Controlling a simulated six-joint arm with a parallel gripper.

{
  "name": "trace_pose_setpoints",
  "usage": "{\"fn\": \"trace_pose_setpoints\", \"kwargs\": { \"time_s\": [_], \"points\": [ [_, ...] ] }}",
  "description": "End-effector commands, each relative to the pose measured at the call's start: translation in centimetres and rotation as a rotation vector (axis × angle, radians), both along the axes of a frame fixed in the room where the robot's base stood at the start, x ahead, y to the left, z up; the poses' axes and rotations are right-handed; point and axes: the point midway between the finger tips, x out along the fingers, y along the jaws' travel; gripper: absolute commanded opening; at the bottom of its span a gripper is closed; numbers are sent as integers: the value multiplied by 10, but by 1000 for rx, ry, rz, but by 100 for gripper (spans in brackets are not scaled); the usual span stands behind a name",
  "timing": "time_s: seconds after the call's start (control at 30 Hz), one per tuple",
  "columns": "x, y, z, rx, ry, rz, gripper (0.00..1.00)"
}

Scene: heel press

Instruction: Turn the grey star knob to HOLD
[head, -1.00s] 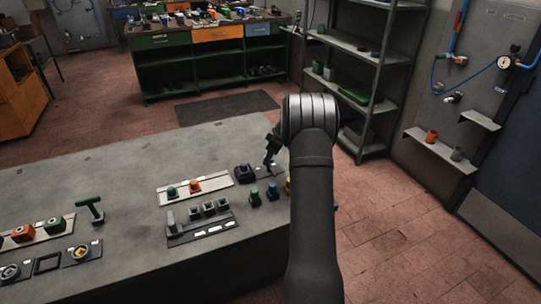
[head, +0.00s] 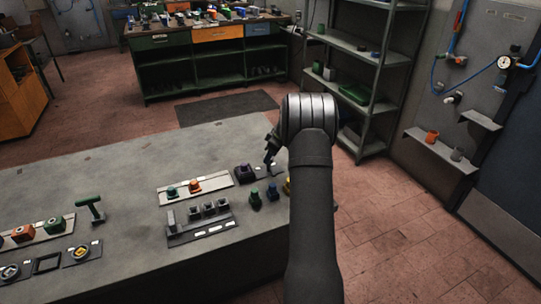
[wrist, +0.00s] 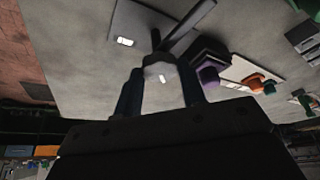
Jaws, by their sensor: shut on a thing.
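My gripper (wrist: 160,85) points down at the bench, its two fingers closed on the sides of a pale grey piece, the grey star knob (wrist: 160,70). Grey arms stick out from the knob past the fingertips. A small white mark shows on its near side. Beneath it is a dark grey plate (wrist: 125,22) with a white label (wrist: 125,42), whose lettering is too small to read. In the head view my gripper (head: 270,162) is low over the bench's right part, and the knob is mostly hidden. I cannot tell which position the knob points to.
A dark block with a purple top (head: 244,173) stands just left of my gripper. Blue (head: 272,192) and green (head: 255,197) knobs stand in front. A pale strip with teal and orange knobs (head: 194,185) lies further left. The bench (head: 130,165) is bare behind these.

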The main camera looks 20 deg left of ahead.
Motion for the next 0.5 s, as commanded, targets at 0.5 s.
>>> {"fn": "trace_pose_setpoints", "kwargs": {
  "time_s": [0.5],
  "points": [
    [-4, 1, 0, 0, 0, -396, 0]
  ]
}}
